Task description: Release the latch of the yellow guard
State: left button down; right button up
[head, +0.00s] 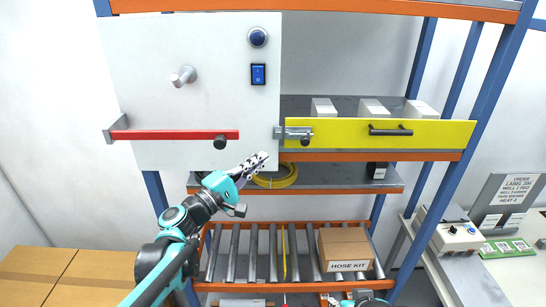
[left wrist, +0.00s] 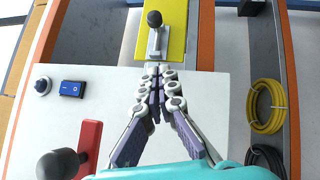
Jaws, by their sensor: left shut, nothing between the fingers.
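The yellow guard (head: 400,133) is a long bar across the shelf front, with a black handle (head: 390,130). Its latch (head: 297,133) is a grey metal piece with a dark knob at the guard's left end, beside the white panel. The left wrist view shows the latch (left wrist: 155,38) on the yellow guard (left wrist: 177,32), just beyond my fingertips. My left gripper (head: 263,156) is shut and empty, below and left of the latch, apart from it in the head view. My right gripper (head: 335,300) barely shows at the bottom edge; its fingers are unclear.
The white panel (head: 200,80) carries a red lever (head: 175,135), a blue switch (head: 258,74) and knobs. A yellow hose coil (head: 275,179) lies on the shelf below the guard. A hose kit box (head: 345,250) sits on the rollers. Blue posts flank the rack.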

pick_arm(q)
jog(key=v, duration=0.5)
jog(key=s+d+f+m+g+y+b, duration=0.15)
jog(key=s+f+b, duration=0.35)
jog(key=f, duration=0.6)
jog(key=s+f+m+g+y+b, duration=0.2)
jog(key=s+f+m+b, duration=0.1)
jog(key=f+b, duration=0.55)
jog(key=s+d+f+m+g+y+b, duration=0.15)
jog(key=s+f+b, duration=0.3)
jog(key=f, duration=0.85)
jog(key=s+a+f+m+y+b, duration=0.1)
jog(key=s+a+f+y+b, duration=0.2)
jog(key=f, duration=0.4)
jog(key=s+a+f+m+g+y+b, duration=0.1)
jog(key=s+a+f+m+y+b, duration=0.1)
jog(key=a+f+b, duration=0.4)
jog(key=s+a+f+m+g+y+b, duration=0.1)
jog(key=s+a+f+y+b, duration=0.3)
jog(key=f, duration=0.5)
jog(key=shift+s+a+f+m+b, duration=0.2)
jog(key=shift+a+f+m+b, duration=0.05)
jog(key=shift+m+b, duration=0.45)
pick_arm(e)
notch_tip(320, 180, down, 33)
jog(key=d, duration=0.1)
jog(key=shift+d, duration=0.1)
